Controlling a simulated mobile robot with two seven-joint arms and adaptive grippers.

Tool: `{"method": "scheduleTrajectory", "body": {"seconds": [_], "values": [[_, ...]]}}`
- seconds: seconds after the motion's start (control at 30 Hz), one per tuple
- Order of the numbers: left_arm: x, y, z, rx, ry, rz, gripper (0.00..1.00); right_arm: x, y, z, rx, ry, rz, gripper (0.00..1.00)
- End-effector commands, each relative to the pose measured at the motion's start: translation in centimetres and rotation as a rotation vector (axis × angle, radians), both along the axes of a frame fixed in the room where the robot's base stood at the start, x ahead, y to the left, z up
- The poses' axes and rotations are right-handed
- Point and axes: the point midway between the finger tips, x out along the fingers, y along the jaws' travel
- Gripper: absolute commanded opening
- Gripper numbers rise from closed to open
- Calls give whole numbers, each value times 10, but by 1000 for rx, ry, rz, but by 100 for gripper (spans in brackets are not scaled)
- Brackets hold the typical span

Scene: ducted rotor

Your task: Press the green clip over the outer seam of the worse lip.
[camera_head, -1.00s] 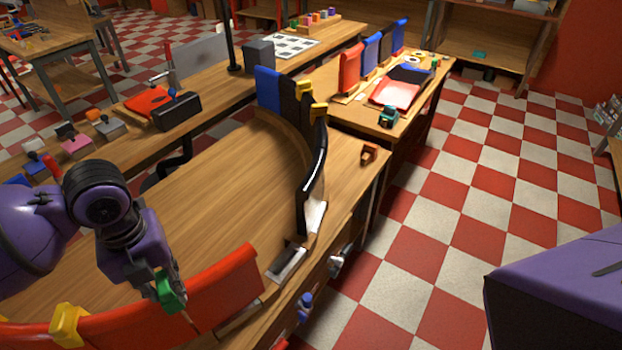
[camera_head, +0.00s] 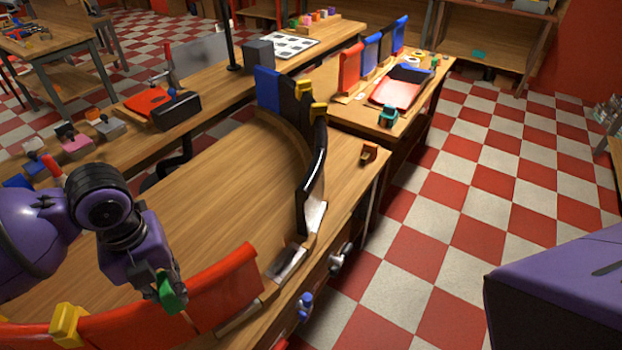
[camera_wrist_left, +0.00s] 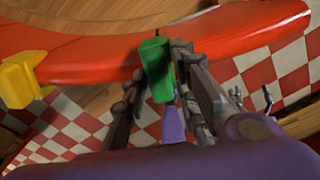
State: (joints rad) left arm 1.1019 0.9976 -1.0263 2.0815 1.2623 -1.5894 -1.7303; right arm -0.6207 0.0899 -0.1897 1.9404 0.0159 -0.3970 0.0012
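The green clip (camera_head: 172,291) is held in my left gripper (camera_head: 165,290), close to the red curved lip (camera_head: 226,290) at the front of the round bench. In the left wrist view, the fingers of my left gripper (camera_wrist_left: 165,85) are shut on the green clip (camera_wrist_left: 157,68), whose far end overlaps the red lip (camera_wrist_left: 90,62) in the picture. I cannot tell whether the clip touches the lip. A black lip (camera_head: 314,180) curves along the right side of the bench. My right gripper is not in view.
A yellow clip (camera_head: 68,324) sits on the red lip, left of my gripper; it also shows in the wrist view (camera_wrist_left: 20,80). The wooden bench top (camera_head: 200,190) is largely clear. A purple block-like shape fills the lower right.

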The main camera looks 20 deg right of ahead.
Motion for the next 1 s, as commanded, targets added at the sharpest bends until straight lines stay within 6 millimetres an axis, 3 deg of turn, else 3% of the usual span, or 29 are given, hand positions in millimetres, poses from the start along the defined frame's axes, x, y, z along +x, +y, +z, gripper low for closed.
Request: {"method": "scheduleTrajectory", "body": {"seconds": [0.03,0.13,0.53,1.0], "values": [[0,0,0,0,1,-1,35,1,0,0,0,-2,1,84],[-1,0,0,0,2,-1,48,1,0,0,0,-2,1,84],[0,0,7,0,0,0,48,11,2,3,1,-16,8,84],[0,0,97,-1,-2,0,48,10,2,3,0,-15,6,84]]}}
